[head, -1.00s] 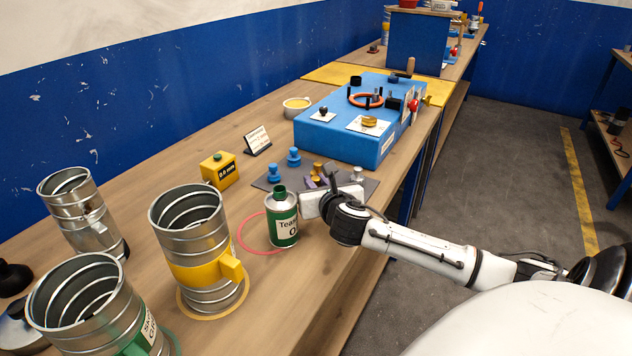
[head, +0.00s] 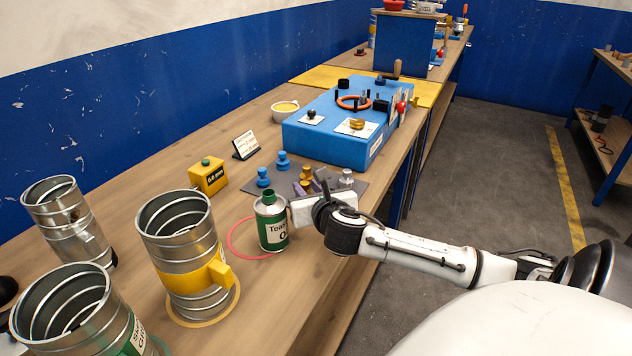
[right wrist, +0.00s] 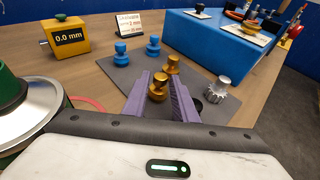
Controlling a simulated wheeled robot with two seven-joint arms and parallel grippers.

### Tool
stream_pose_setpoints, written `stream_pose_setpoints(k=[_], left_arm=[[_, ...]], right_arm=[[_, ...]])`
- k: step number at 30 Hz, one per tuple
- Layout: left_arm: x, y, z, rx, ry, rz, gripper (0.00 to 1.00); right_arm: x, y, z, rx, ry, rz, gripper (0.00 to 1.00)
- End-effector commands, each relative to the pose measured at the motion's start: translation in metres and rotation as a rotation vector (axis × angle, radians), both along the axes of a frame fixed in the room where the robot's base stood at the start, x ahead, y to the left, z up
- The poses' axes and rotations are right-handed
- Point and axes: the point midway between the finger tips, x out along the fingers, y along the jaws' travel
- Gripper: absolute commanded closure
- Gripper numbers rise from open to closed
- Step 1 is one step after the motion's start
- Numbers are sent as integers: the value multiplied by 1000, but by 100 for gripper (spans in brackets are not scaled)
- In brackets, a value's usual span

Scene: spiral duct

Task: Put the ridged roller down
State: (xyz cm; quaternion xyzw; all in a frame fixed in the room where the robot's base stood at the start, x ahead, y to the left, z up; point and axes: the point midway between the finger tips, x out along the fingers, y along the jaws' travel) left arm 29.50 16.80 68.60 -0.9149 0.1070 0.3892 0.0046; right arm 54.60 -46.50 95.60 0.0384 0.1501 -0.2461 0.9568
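The ridged roller, silver with a toothed lower rim, stands upright on the grey mat in the right wrist view (right wrist: 218,90); it also shows in the head view (head: 346,179). My right gripper (right wrist: 158,80) is open, its two purple fingers apart and left of the ridged roller, not touching it. A gold roller (right wrist: 158,90) shows between the fingers; I cannot tell whether it is between them or beyond. A second gold roller (right wrist: 172,64) stands behind it. In the head view the right gripper (head: 318,187) is low over the mat. My left gripper is not in view.
Two blue rollers (head: 283,160) stand on the mat (head: 262,186). A green-and-silver can (head: 271,222) is close left of my right gripper. A yellow gauge box (head: 208,176), metal ducts (head: 188,250) and a blue machine (head: 340,130) stand around.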

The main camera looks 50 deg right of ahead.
Motion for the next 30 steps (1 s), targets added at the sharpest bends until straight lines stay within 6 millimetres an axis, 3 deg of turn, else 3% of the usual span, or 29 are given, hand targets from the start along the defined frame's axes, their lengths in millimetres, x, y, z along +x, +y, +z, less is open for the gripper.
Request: stream_pose_setpoints(k=[6, 13, 30], left_arm=[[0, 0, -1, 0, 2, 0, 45], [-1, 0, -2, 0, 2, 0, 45], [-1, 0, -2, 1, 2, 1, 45]], right_arm=[[-41, 22, 14, -3, 2, 3, 75], [-72, 39, 26, -3, 0, 2, 75], [-80, 44, 30, -1, -1, -1, 75]])
